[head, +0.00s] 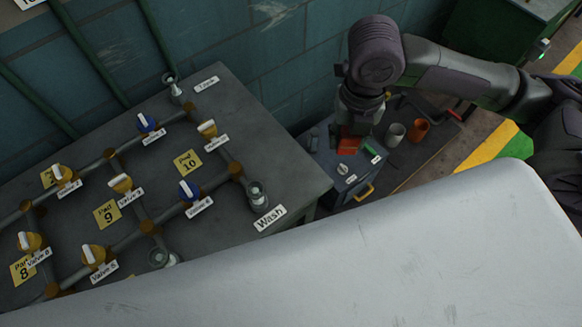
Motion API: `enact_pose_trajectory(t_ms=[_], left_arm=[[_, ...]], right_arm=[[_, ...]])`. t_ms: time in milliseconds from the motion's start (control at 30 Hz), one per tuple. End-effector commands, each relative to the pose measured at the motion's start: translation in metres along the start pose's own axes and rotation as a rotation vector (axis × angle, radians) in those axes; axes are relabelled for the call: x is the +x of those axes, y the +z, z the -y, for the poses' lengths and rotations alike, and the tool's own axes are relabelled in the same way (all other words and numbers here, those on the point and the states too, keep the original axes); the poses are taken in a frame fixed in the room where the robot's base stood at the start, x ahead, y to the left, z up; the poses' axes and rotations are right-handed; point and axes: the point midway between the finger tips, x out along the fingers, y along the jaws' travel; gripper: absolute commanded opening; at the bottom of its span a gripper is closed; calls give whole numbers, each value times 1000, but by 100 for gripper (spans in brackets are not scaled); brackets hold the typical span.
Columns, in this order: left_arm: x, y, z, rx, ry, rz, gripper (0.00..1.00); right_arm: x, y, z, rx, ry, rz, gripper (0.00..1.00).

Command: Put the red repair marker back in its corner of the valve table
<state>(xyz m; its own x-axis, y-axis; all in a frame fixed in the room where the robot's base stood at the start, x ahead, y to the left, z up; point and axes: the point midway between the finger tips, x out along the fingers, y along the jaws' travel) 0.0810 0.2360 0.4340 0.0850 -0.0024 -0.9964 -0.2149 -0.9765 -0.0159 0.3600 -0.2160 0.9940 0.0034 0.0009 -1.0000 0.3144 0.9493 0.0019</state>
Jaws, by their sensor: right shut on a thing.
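The valve table (290,165) fills the left side of the head view, with pipes, yellow and blue valve handles and yellow pad labels on it. My right gripper (351,135) points down at the right of the table, above a small blue cabinet. It is shut on a red block-like thing (348,146), which looks like the red repair marker. The gripper partly hides its upper part. I cannot tell whether the red thing touches the cabinet top. My left gripper is not in view.
The small blue cabinet (337,188) has a yellow handle and small items on top. A grey cup (395,134) and an orange cup (418,130) stand beside it. The table's right corner near the Wash label (270,217) is bare. A wall bounds the back.

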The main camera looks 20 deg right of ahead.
Motion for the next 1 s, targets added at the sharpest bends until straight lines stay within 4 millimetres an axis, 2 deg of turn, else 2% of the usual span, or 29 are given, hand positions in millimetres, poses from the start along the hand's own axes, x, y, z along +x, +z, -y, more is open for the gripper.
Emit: enact_pose_trajectory(t_ms=[100,200,300,467,800,1000], left_arm=[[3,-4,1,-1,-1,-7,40],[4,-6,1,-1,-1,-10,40],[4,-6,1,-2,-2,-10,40],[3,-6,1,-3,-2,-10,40],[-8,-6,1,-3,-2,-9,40],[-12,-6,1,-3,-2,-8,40]], right_arm=[[4,-2,4,-284,0,-1,4],[6,-3,6,-467,1,-2,4],[8,-3,7,-588,3,-2,4],[12,-3,-1,-670,6,-4,4],[54,4,-73,-673,6,-6,4],[74,9,-103,-670,4,-5,4]])
